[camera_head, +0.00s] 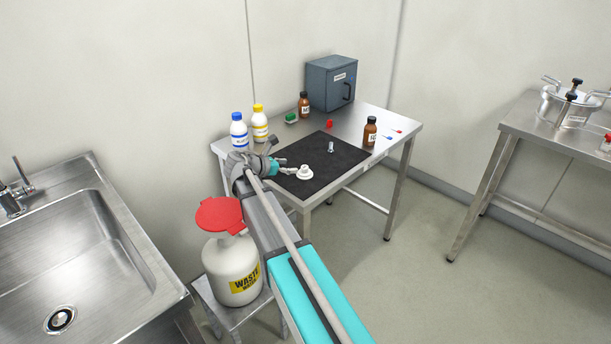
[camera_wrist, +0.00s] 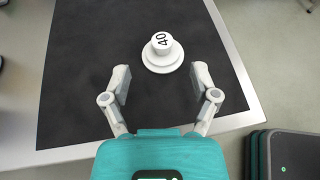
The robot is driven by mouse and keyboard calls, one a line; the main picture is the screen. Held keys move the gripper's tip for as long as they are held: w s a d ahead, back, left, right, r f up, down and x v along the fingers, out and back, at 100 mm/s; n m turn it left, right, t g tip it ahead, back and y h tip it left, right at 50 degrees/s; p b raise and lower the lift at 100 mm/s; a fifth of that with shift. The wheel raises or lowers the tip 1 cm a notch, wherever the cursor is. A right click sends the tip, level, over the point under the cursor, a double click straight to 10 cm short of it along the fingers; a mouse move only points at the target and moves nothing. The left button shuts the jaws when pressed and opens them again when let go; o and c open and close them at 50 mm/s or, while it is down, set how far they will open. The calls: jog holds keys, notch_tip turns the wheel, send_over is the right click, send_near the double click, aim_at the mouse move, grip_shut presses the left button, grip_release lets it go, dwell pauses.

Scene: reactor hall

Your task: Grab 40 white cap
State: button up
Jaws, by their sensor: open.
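The white cap (camera_wrist: 162,45) is a round, stepped white piece marked 40 on top. It lies on the black mat (camera_wrist: 85,75) near the mat's edge. The cap (camera_head: 304,172) also shows in the head view, near the front left part of the mat (camera_head: 335,151). My gripper (camera_wrist: 161,82) is open and empty in the wrist view, its two fingers spread apart. The cap is just beyond the fingertips, roughly centred between them, and apart from them. In the head view my gripper (camera_head: 284,172) is just left of the cap.
On the table stand a blue-capped bottle (camera_head: 239,132), a yellow-capped bottle (camera_head: 260,123), brown bottles (camera_head: 370,133) (camera_head: 304,105), a red cap (camera_head: 329,124) and a green item (camera_head: 291,118). A small metal piece (camera_head: 331,147) stands on the mat. A waste container (camera_head: 232,268) is in front.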

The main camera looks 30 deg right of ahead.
aim_at(302, 167)
jog(key=shift+x, duration=1.05)
jog(key=shift+d+f+b, duration=0.1)
jog(key=shift+b, duration=0.2)
jog(key=shift+w+d+f+b, duration=0.1)
jog(key=shift+d+f+b, duration=0.3)
jog(key=shift+d, duration=0.1)
jog(key=shift+b+x, duration=0.75)
jog(key=shift+x, duration=1.1)
jog(key=shift+c, duration=0.3)
grip_shut()
